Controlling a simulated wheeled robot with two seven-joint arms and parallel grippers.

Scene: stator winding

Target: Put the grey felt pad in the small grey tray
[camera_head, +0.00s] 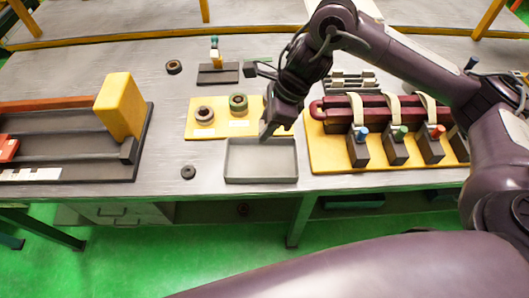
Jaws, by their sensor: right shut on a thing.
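The small grey tray (232,178) lies near the table's front edge, and its floor looks empty. My right gripper (267,133) points down over the tray's back rim. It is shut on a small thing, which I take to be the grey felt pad. The pad is mostly hidden by the fingers, and its shape cannot be made out. I cannot tell whether it touches the tray. I see no other grey pad on the table. My left gripper is not in view.
A yellow board (196,132) with two ring parts is behind the tray. A dark ring (188,172) lies left of it. A yellow fixture (322,160) with dark red coils stands close on the right. A dark rack with a yellow block (119,106) is at left.

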